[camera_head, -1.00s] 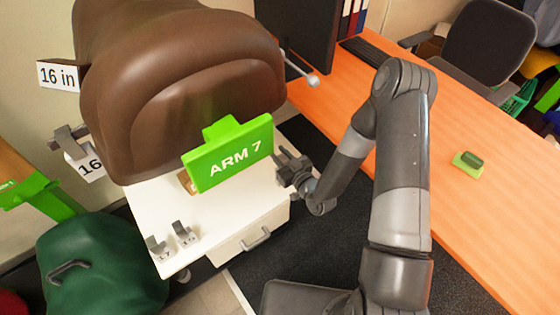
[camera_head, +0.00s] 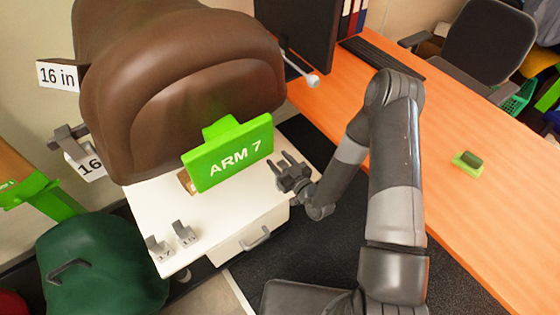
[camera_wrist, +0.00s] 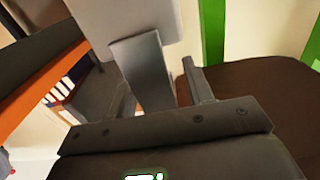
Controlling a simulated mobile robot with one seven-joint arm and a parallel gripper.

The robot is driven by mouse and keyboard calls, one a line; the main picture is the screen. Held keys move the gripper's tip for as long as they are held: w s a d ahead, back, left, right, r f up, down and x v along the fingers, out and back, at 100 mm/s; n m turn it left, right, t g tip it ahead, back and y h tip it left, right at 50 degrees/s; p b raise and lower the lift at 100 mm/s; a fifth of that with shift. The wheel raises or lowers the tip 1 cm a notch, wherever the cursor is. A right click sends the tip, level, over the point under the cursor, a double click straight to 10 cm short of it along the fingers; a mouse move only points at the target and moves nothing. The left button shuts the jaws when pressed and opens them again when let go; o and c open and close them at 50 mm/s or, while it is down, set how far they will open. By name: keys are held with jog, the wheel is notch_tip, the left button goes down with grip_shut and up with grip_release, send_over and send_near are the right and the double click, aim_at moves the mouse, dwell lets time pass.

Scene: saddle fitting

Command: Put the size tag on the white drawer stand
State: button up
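The white drawer stand (camera_head: 215,225) stands under the brown saddle, its drawer and handle facing front. Two small grey tags, the left one (camera_head: 158,249) and the right one (camera_head: 184,234), stand upright near its front left corner; their small numbers are hard to read. My gripper (camera_head: 281,160) is beside the stand's right side, near the green "ARM 7" sign. Its two fingers are apart with nothing clearly between them. In the wrist view, the fingers (camera_wrist: 170,75) also show apart; a pale block shows behind the left one, and I cannot tell what it is.
The saddle (camera_head: 180,80) overhangs the stand's back. The "ARM 7" sign (camera_head: 230,155) rises above its top. "16 in" (camera_head: 58,75) and "16" (camera_head: 90,165) cards are at left. A green saddle (camera_head: 100,265) is at lower left. The orange desk (camera_head: 440,180) borders the right.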

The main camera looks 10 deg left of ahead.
jog(key=shift+r, duration=0.1)
jog(key=shift+s+d, duration=0.25)
jog(key=v, duration=1.1)
jog(key=w+d+r+n+g+h, duration=0.25)
jog(key=w+d+r+h, duration=0.25)
jog(key=w+r, duration=0.35)
jog(key=d+r+m+h, duration=0.4)
jog(key=d+r+h, duration=0.3)
jog(key=r, duration=0.5)
jog(key=s+d+r+m+g+h, duration=0.2)
jog(key=s+d+r+m, duration=0.25)
jog(key=s+r, duration=0.5)
jog(key=s+r+m+g, duration=0.1)
jog(key=s+r, duration=0.3)
jog(key=s, duration=0.3)
jog(key=s+r+m+g+y, duration=0.1)
jog(key=s+r, duration=0.3)
jog(key=s, duration=0.4)
jog(key=shift+m+g, duration=0.35)
jog(key=shift+m, duration=0.15)
